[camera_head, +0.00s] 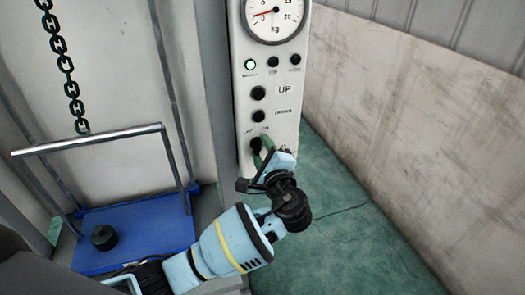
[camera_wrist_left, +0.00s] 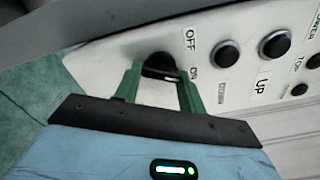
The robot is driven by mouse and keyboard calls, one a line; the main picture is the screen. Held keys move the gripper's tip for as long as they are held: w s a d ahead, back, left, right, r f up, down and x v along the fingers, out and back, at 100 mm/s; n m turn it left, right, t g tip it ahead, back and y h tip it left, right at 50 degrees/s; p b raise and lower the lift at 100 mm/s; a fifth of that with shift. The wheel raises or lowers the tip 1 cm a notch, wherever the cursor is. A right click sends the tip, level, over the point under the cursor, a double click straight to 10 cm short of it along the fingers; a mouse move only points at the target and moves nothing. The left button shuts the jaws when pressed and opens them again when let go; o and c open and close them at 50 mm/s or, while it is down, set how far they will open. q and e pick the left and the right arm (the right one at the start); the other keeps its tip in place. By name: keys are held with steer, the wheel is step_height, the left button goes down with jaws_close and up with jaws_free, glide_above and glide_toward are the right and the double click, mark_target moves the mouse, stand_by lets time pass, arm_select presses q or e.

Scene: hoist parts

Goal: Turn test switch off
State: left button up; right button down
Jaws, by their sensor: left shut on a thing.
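The test switch is a black rotary knob (camera_head: 255,144) low on the white control panel (camera_head: 242,95). In the left wrist view the knob (camera_wrist_left: 158,63) sits beside the labels OFF and ON. My left gripper (camera_head: 263,156) reaches the panel from below right. Its green fingers stand on both sides of the knob, shut on it, as the left wrist view of the gripper (camera_wrist_left: 160,80) shows. The fingers partly hide the knob, and I cannot clearly tell which label it points to. My right gripper is not in view.
Above the knob are several black buttons (camera_head: 258,93), a lit green lamp (camera_head: 250,64) and a kg dial gauge (camera_head: 274,14). At left are a hanging chain (camera_head: 62,62), a metal rail (camera_head: 90,140) and a blue platform (camera_head: 150,235). A wall (camera_head: 410,130) stands at right, with green floor before it.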

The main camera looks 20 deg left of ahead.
arm_select(q)
steer(key=n, duration=0.5)
steer(key=shift+n, duration=0.3)
steer(key=n+b, duration=0.1)
steer(key=n, duration=0.3)
steer(key=shift+b, duration=0.3)
steer(key=shift+r+n+b, duration=0.1)
steer(key=shift+n+b, duration=0.25)
steer(key=shift+n, duration=0.55)
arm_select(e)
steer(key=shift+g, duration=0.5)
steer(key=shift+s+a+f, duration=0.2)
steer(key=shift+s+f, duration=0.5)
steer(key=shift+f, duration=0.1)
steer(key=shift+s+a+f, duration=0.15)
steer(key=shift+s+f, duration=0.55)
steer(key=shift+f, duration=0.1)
arm_select(q)
steer(key=shift+r, duration=0.1)
steer(key=o, duration=1)
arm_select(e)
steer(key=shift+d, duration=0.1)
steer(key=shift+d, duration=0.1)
